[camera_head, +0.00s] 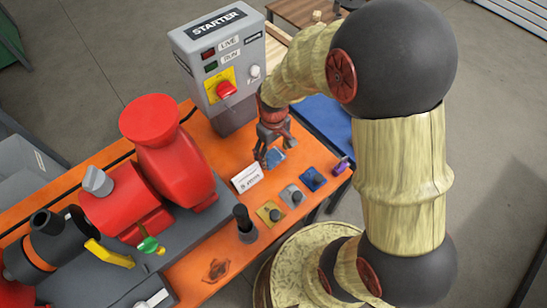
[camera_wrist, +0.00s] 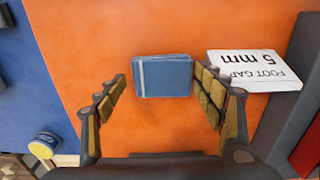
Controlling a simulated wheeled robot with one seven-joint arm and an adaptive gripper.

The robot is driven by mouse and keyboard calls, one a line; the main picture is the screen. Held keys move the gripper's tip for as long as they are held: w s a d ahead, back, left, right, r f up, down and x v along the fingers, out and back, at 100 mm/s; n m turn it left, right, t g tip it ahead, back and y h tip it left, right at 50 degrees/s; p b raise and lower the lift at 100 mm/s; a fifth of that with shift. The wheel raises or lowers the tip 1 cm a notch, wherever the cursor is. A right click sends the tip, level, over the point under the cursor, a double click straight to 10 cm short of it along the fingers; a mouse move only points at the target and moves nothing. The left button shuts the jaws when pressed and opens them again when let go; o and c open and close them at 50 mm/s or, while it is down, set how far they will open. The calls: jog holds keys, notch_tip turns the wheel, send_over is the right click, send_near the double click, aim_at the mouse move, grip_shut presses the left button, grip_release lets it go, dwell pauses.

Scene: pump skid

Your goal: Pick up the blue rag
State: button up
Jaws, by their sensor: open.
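The blue rag (camera_wrist: 165,78) looks like a small flat folded rectangle with a pale stripe near its left end. It lies on the orange surface (camera_wrist: 110,30) in the wrist view. In the head view it shows partly under my gripper, as a blue patch (camera_head: 275,157). My gripper (camera_head: 271,146) points down over it. In the wrist view its two padded fingers stand apart, one on each side of the rag, with nothing held between them. Gaps show between the rag and both fingers. How high the fingertips are above the surface is hard to tell.
A white card (camera_wrist: 255,68) reading "FOOT GAP 5 mm" lies close beside the right finger. The grey starter box (camera_head: 222,70) stands behind my gripper. Small blue (camera_head: 313,179), grey (camera_head: 292,195) and yellow (camera_head: 270,213) knobbed plates lie in front. The red pump (camera_head: 165,150) is left.

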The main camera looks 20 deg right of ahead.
aim_at(273, 155)
jog(key=shift+c, duration=0.8)
jog(key=c, duration=0.6)
jog(key=shift+c, duration=0.2)
jog(key=shift+r, duration=0.1)
jog(key=shift+r, duration=0.45)
notch_tip(273, 155, up, 2)
jog(key=shift+p, duration=0.45)
jog(key=s+a+r+p, duration=0.4)
jog(key=s+a+r, duration=0.3)
jog(key=s+r, duration=0.3)
jog(key=shift+s+a, duration=0.35)
jog(key=shift+s, duration=0.5)
